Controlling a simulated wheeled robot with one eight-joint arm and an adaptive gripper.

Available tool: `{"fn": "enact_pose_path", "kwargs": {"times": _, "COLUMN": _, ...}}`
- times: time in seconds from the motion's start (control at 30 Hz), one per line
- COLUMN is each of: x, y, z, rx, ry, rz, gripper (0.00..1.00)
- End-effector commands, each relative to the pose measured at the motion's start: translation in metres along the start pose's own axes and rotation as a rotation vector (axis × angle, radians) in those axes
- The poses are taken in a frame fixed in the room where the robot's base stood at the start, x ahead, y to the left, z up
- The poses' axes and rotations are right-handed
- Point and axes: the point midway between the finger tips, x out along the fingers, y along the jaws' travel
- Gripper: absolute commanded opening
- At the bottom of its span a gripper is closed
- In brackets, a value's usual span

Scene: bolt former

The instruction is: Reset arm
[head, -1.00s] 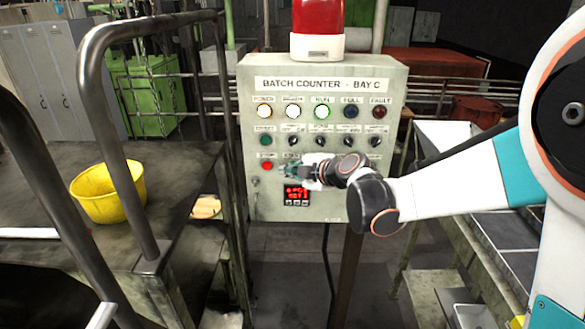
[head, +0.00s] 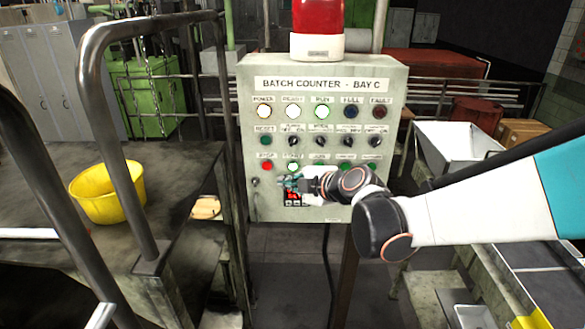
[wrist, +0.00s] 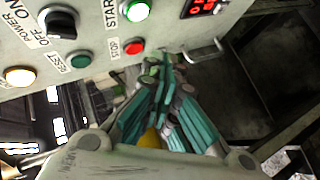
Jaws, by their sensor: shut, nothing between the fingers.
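My gripper (head: 289,183) has teal fingers and is shut and empty. In the head view it is in front of the lower part of the grey control box (head: 262,215) labelled BATCH COUNTER - BAY C, partly covering the red digital display. In the wrist view the closed fingertips (wrist: 163,62) are just below the red STOP button (wrist: 134,47), and I cannot tell whether they touch the panel. The START button (wrist: 136,10) glows green, and it also shows in the head view (head: 292,167). My arm reaches in from the right.
A red beacon (head: 318,30) tops the box. POWER, READY and RUN lamps are lit. Metal railings (head: 128,150) and a bench with a yellow bowl (head: 108,194) stand left. A metal chute (head: 460,150) and conveyor frame are right, under my arm.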

Motion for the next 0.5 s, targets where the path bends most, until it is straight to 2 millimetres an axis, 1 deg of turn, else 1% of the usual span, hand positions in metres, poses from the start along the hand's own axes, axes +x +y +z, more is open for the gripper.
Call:
{"fn": "enact_pose_path", "kwargs": {"times": 0.03, "x": -0.0034, "y": -0.0025, "z": -0.0025, "rx": 0.0, "ry": 0.0, "rz": 0.0, "gripper": 0.0}}
{"fn": "enact_pose_path", "kwargs": {"times": 0.2, "x": -0.0082, "y": -0.0061, "z": -0.0057, "rx": -0.001, "ry": 0.0, "rz": 0.0, "gripper": 0.0}}
{"fn": "enact_pose_path", "kwargs": {"times": 0.5, "x": -0.0088, "y": -0.0075, "z": -0.0054, "rx": 0.004, "ry": -0.001, "rz": -0.001, "gripper": 0.0}}
